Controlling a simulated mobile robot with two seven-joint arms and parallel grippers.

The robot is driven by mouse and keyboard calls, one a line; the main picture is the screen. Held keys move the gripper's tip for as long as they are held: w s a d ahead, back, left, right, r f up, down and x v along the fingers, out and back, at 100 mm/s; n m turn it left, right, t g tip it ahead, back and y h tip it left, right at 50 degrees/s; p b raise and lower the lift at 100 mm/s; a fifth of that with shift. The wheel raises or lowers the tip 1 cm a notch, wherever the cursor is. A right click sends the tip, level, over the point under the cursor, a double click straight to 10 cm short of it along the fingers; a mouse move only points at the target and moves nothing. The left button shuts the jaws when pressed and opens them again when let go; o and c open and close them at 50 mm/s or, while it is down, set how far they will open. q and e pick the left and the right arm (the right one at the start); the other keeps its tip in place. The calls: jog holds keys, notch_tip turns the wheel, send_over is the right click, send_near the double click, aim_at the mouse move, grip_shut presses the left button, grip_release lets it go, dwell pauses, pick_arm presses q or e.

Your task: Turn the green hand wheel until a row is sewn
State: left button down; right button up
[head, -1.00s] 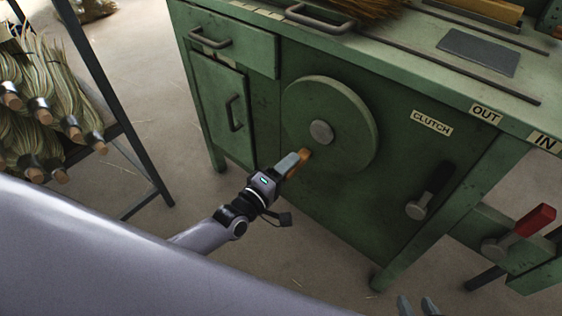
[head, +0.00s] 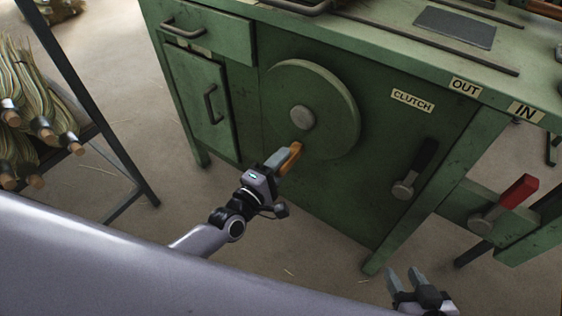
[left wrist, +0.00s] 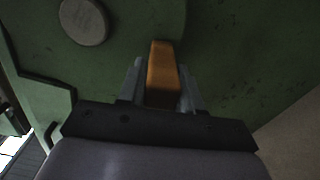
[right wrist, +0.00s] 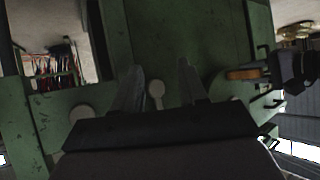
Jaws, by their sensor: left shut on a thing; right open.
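The green hand wheel (head: 331,112) is a round disc on the front of the green cabinet, with a grey hub (head: 301,117). Its orange-brown handle (head: 294,152) is at the wheel's lower edge and shows large in the left wrist view (left wrist: 162,75). My left gripper (head: 283,160) is shut on this handle, with a finger on each side of it. My right gripper (head: 402,279) is open and empty, low in front of the cabinet, apart from everything. In the right wrist view its two fingers (right wrist: 158,90) stand apart.
A black clutch lever (head: 416,168) under a CLUTCH label and a red lever (head: 508,201) near the OUT and IN labels are to the right. A rack with broom bundles (head: 35,125) stands at left. The floor before the cabinet is clear.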

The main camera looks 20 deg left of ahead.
pick_arm(q)
jog(key=shift+f, duration=0.15)
jog(key=c, duration=0.8)
grip_release()
jog(key=shift+c, duration=0.2)
jog(key=shift+s, duration=0.15)
jog(key=p+v, duration=0.1)
jog(key=v, duration=0.6)
